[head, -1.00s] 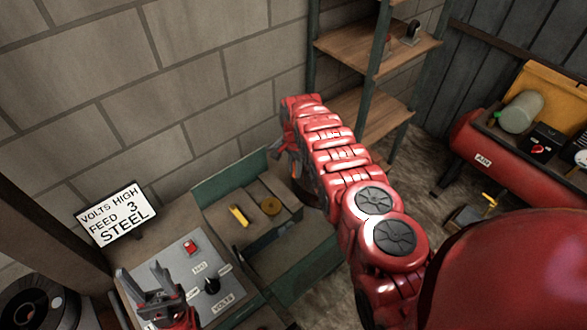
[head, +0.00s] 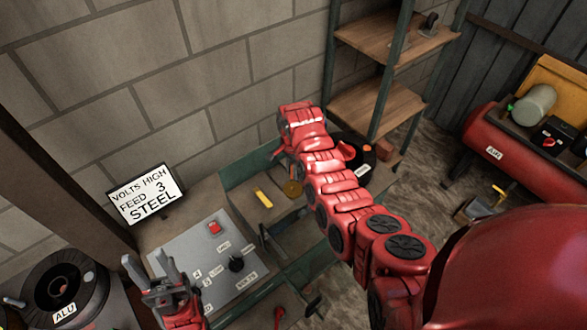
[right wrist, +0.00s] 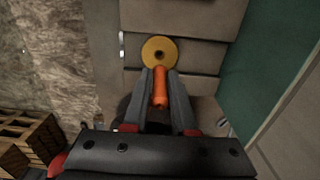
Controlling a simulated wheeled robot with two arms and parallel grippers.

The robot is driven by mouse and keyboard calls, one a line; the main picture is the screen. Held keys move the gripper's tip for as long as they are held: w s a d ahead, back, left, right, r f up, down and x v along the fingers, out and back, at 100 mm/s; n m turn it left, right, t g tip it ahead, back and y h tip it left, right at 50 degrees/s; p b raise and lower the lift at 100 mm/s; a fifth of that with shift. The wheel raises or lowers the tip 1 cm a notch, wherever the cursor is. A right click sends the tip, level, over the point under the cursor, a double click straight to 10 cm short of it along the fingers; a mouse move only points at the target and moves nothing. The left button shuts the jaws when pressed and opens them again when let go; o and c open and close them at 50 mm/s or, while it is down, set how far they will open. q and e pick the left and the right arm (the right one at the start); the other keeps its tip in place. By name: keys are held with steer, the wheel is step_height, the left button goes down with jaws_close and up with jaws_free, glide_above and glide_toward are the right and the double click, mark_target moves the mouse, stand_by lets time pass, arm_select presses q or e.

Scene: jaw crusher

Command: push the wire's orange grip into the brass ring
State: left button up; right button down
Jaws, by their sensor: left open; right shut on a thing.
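The brass ring (right wrist: 159,52), a round yellow disc with a dark hole in its middle, lies just ahead of my right fingertips in the right wrist view. In the head view the brass ring (head: 292,188) is on the tan surface inside the green-sided bay, partly behind my right arm. My right gripper (right wrist: 160,72) is shut on the orange grip (right wrist: 160,88), which points at the ring. The tip of the grip appears just short of the hole; contact cannot be told. The wire is hidden. My left gripper (head: 148,262) is open and empty above the grey control panel.
The control panel (head: 205,262) has a red switch and a black knob. A yellow bar (head: 263,198) lies left of the ring. A green wall (head: 245,170) edges the bay. A sign (head: 146,195) stands behind the panel; an ALU spool (head: 65,290) is at lower left.

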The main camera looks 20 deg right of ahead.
steer(key=shift+a, duration=0.1)
steer(key=shift+f, duration=0.2)
steer(key=shift+s+f+b, duration=0.1)
steer(key=shift+f+b, duration=0.4)
steer(key=shift+f, duration=0.4)
steer(key=shift+f+b, duration=0.9)
steer(key=shift+f, duration=0.95)
steer(key=shift+b, duration=0.7)
stand_by(0.3)
steer(key=shift+f+b, duration=0.55)
